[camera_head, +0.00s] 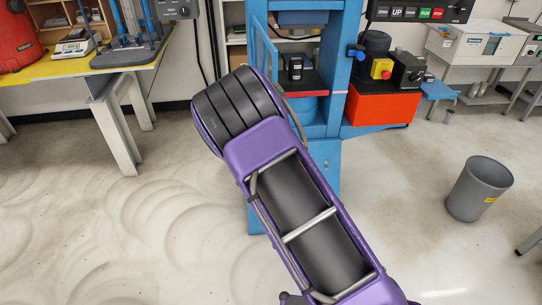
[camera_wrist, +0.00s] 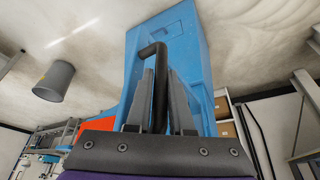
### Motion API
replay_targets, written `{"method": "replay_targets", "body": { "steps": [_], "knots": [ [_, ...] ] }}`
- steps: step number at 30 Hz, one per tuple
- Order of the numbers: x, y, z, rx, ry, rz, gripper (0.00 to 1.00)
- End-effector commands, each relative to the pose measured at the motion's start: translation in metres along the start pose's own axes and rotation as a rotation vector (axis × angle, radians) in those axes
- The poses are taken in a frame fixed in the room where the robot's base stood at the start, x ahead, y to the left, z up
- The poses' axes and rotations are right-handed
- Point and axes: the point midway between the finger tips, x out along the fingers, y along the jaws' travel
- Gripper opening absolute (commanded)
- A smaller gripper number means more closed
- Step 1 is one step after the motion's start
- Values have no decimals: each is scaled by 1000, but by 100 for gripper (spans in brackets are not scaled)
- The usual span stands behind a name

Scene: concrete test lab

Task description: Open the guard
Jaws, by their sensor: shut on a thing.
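The blue test machine (camera_head: 325,170) stands ahead in the head view. A thin blue-framed panel, which looks like the guard (camera_head: 275,55), stands at an angle at the left of its opening. In the wrist view my gripper (camera_wrist: 162,74) has its two grey fingers closed around a black bent handle (camera_wrist: 158,52). The handle lies in front of the blue machine body (camera_wrist: 190,40). Where the handle joins the guard is hidden. In the head view my arm covers my gripper and the handle.
A small dark block (camera_head: 295,68) sits inside the machine opening. An orange cabinet (camera_head: 378,108) with controls stands to the right. A grey bin (camera_head: 480,188) is on the floor at right. A yellow-topped table (camera_head: 70,70) is at left. Floor at left is clear.

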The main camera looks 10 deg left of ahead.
Motion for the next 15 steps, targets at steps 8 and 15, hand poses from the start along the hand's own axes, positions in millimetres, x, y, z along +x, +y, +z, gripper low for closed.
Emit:
{"method": "replay_targets", "body": {
  "steps": [8,15],
  "knots": [
    [-3,-21,7,-5,0,1,0],
    [-3,-24,9,-4,-1,2,0]
  ]
}}
